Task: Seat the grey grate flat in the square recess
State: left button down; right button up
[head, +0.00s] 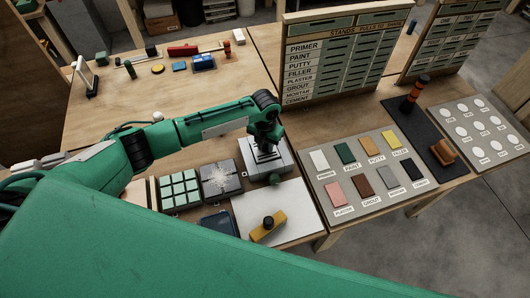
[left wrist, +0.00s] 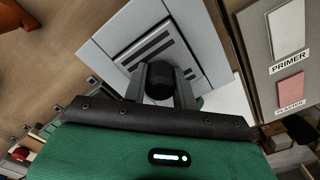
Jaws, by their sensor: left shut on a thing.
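The grey grate (left wrist: 148,47), a square plate with dark slots and a black knob, shows in the left wrist view; it is also under my gripper in the head view (head: 266,155). It lies over the light grey block (left wrist: 192,28) that has the square recess, and the block also shows in the head view (head: 284,160). My left gripper (head: 267,143) is shut on the grate's black knob (left wrist: 160,80). The fingers and knob hide part of the grate. I cannot tell whether it lies fully flat in the recess. My right gripper is not in view.
Left of the block are a cracked grey tile (head: 220,180) and a green-tiled tray (head: 180,190). In front lies a white board (head: 290,225) with a yellow float (head: 268,227). A colour sample board (head: 350,190) is to the right. A sign rack (head: 340,55) stands behind.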

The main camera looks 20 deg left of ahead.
pick_arm(q)
jog(key=shift+f+b, duration=0.3)
jog(key=shift+f, duration=0.2)
dwell(0.4)
jog(key=c, duration=1)
grip_release()
jog(key=shift+c, duration=0.2)
jog(key=shift+r, duration=0.5)
notch_tip(320, 180, up, 13)
jog(key=b, duration=0.3)
jog(key=shift+b, duration=0.35)
jog(key=shift+f, duration=0.15)
